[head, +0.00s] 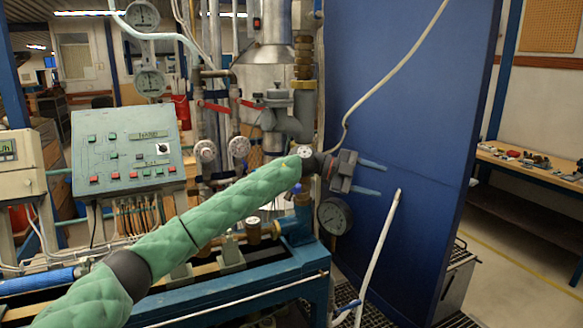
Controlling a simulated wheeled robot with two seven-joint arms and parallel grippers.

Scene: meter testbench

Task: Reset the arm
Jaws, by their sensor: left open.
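My left arm, in a green quilted sleeve, reaches from the bottom left of the head view to the middle. Its left gripper (371,178) is open, with two thin bluish fingers apart and pointing right in front of the blue panel (415,130). Nothing is between the fingers. My right gripper does not show.
A control box (126,150) with several buttons stands left. Pipes, valves and a round gauge (335,216) are close around my left arm. A pale hose (379,250) rises below the gripper. A workbench (530,170) with small items stands at the right.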

